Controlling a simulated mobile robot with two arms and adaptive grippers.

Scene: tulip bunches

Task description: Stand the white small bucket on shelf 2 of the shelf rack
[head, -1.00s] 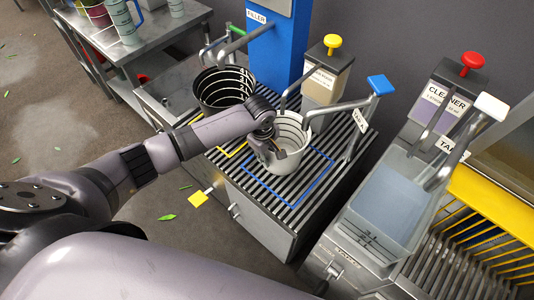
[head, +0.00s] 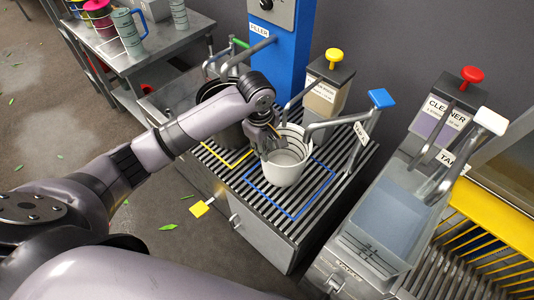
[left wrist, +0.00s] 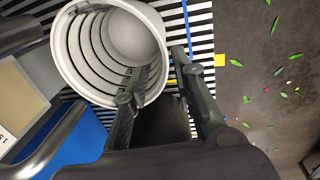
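The white small bucket (head: 284,170) stands upright on the striped grate, within or over the blue outlined square. Ring lines show inside it, and it looks empty. My left gripper (head: 268,143) is at its left rim, coming down from above. In the left wrist view the bucket (left wrist: 80,70) fills the upper left. My left gripper (left wrist: 162,68) has its fingers apart, one over the bucket's mouth and one outside the wall. Whether either touches the wall I cannot tell. My right gripper is not in view. I cannot make out a numbered shelf rack.
A black bucket (head: 232,132) stands left, partly behind my arm. Taps and a yellow-knobbed dispenser (head: 330,85) rise behind the white bucket. A sink (head: 385,215) and cleaner dispenser (head: 440,125) stand right. A steel table (head: 140,48) with pitchers is at the upper left.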

